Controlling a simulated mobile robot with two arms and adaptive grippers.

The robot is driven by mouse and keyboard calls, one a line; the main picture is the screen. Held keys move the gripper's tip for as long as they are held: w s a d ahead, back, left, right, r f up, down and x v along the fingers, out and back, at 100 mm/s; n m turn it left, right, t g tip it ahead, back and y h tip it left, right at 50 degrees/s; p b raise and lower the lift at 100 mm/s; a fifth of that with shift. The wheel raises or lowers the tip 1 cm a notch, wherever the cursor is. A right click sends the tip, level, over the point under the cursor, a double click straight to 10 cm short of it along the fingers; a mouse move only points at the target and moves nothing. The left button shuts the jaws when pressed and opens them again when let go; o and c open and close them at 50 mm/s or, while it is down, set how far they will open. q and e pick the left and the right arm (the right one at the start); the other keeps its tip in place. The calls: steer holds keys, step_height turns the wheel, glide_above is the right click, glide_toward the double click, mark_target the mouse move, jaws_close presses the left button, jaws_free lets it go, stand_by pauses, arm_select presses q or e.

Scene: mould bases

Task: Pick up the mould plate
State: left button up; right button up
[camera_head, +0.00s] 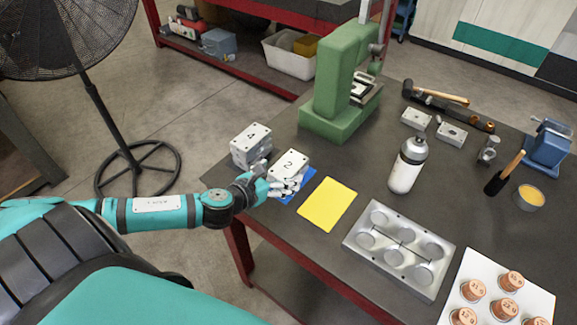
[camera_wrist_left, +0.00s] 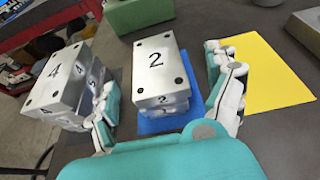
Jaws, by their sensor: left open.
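A silver mould plate marked 2 (camera_head: 289,164) tops a short stack on a blue mat (camera_head: 299,195). In the left wrist view the plate (camera_wrist_left: 157,62) lies between my fingers, its front side also marked 2. A second stack, marked 4 (camera_head: 251,138), stands just left of it; it also shows in the left wrist view (camera_wrist_left: 62,76). My left gripper (camera_head: 274,184) is open at the near side of the stack marked 2. In the left wrist view my left gripper (camera_wrist_left: 162,84) has one finger on each side of that stack; whether they touch it I cannot tell.
A yellow mat (camera_head: 327,204) lies bare right of the blue one. A green press (camera_head: 340,85) stands behind. A white bottle (camera_head: 407,166) and a metal mould with round cavities (camera_head: 400,247) are further right. The stack marked 4 is close to my left finger.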

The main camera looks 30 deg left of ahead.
mark_target(285, 168)
arm_select(q)
steer(key=p+x, duration=0.1)
steer(key=x, duration=0.4)
steer(key=shift+w+a+p, duration=0.1)
steer(key=shift+a+p, duration=0.05)
steer(key=shift+p, duration=0.2)
steer(key=shift+w+f, duration=0.1)
steer(key=shift+w, duration=0.1)
steer(key=shift+s, duration=0.1)
steer(key=shift+c, duration=0.4)
steer(key=shift+c, duration=1.1)
steer(key=c, duration=1.4)
